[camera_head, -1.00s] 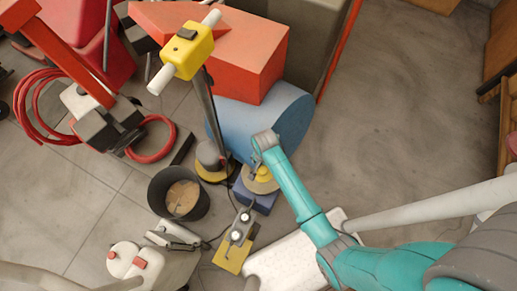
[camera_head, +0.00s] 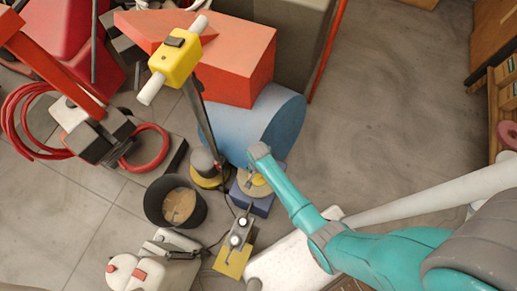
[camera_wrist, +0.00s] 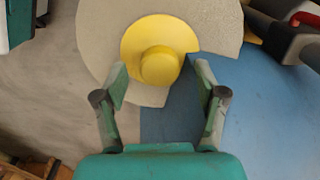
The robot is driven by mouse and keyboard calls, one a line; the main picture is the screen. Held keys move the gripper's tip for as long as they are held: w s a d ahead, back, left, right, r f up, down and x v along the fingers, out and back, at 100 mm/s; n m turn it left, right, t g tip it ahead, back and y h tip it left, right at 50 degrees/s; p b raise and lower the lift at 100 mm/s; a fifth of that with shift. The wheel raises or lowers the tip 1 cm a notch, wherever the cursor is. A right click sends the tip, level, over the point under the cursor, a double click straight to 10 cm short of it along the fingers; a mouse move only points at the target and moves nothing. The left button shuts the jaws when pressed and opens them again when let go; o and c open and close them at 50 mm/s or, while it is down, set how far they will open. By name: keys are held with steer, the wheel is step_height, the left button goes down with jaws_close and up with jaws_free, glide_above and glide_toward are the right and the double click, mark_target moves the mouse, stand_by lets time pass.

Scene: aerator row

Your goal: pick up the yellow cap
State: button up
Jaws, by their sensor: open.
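The yellow cap (camera_wrist: 160,65) shows in the wrist view as a round flange with a raised knob, lying on a pale round disc (camera_wrist: 105,45). My gripper (camera_wrist: 160,78) is open, with one finger on each side of the cap's near edge. I cannot tell whether the fingers touch the cap. In the head view a small part of the yellow cap (camera_head: 258,180) shows beside my gripper (camera_head: 250,184), on top of a blue block (camera_head: 259,207). My arm hides part of it there.
A blue drum (camera_head: 275,125) and an orange box (camera_head: 240,75) stand behind the cap. A black bucket (camera_head: 153,208) stands left of the blue block. Clear floor (camera_head: 395,110) lies to the right.

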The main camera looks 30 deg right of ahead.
steer(key=shift+f, duration=0.4)
steer(key=c, duration=1.2)
steer(key=shift+c, duration=0.2)
